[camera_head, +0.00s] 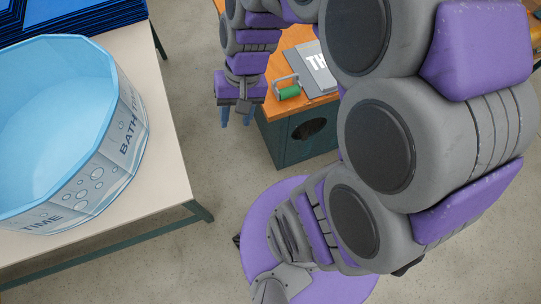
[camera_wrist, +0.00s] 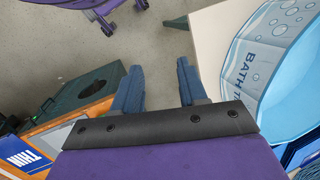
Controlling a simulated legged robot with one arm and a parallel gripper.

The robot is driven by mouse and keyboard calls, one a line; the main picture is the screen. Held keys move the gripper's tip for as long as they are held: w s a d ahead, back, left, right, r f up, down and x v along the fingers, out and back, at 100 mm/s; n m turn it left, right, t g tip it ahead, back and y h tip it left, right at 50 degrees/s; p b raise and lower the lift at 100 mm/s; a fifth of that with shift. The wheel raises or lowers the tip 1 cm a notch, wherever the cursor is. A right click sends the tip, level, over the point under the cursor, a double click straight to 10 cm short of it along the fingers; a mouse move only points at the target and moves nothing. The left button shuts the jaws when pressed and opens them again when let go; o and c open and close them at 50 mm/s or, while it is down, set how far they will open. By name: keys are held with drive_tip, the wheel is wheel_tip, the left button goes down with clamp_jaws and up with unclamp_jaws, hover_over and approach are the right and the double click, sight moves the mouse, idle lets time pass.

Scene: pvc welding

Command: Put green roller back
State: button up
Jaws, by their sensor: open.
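The green roller (camera_head: 289,92) with a grey wire handle lies on the orange-topped bench (camera_head: 293,41), beside a grey board with white lettering. My gripper (camera_head: 236,122) hangs just left of the bench edge, pointing down, apart from the roller. In the wrist view, the two blue fingers of my gripper (camera_wrist: 158,68) are spread apart with only floor between them. The roller does not show in the wrist view.
A pale table (camera_head: 160,95) on the left holds a blue transparent tub (camera_head: 85,185) and a stack of dark blue sheets (camera_head: 70,17). The bench has a dark green base with a round hole (camera_head: 307,130). Open floor lies between table and bench.

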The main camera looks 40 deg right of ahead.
drive_tip(key=s+r+n+g+h, duration=0.1)
drive_tip(key=s+r+n+h, duration=0.1)
drive_tip(key=s, duration=1.2)
drive_tip(key=shift+a+n+h, duration=0.2)
drive_tip(key=shift+n+h, duration=0.5)
drive_tip(key=shift+n, duration=0.4)
